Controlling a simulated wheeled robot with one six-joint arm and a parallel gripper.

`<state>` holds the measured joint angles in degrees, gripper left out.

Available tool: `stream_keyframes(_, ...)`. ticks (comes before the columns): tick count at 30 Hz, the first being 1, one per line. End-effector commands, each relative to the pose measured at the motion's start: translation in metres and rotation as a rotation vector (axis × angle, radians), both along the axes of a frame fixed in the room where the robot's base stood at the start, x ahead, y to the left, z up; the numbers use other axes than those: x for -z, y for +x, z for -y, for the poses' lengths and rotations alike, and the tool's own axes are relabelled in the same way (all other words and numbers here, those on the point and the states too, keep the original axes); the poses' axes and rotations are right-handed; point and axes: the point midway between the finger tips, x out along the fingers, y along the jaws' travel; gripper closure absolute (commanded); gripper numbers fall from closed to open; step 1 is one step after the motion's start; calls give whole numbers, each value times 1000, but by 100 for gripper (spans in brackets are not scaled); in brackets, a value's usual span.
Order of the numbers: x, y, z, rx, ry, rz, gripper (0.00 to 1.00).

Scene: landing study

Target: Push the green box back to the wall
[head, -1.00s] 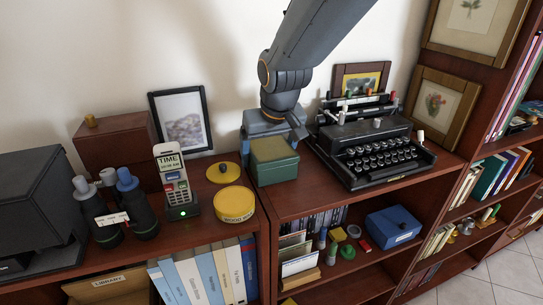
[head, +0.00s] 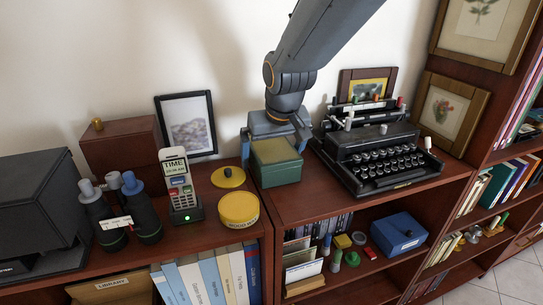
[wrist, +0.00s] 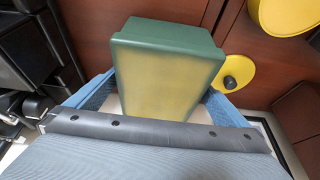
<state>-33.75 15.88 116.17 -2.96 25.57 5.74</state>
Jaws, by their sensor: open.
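The green box (head: 275,165) has a yellowish lid panel and stands on the shelf top, left of the typewriter. My gripper (head: 274,142) is over and around the box from the wall side, jaws apart. In the wrist view the green box (wrist: 165,65) lies between the two blue fingers (wrist: 160,98), with small gaps showing beside it. The white wall (head: 225,60) is behind; the space between box and wall is largely hidden by my gripper.
A black typewriter (head: 380,155) stands close on the right. A yellow round tin (head: 238,209) and a yellow lid with a dark knob (head: 228,178) lie to the left. A cordless phone (head: 178,185) and a framed picture (head: 187,124) are farther left.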

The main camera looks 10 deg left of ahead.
Motion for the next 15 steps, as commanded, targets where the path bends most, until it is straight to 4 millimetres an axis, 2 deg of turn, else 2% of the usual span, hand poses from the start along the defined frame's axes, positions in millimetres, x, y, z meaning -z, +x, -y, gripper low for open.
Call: stream_keyframes(15,-61,-21,12,0,2,3,0)
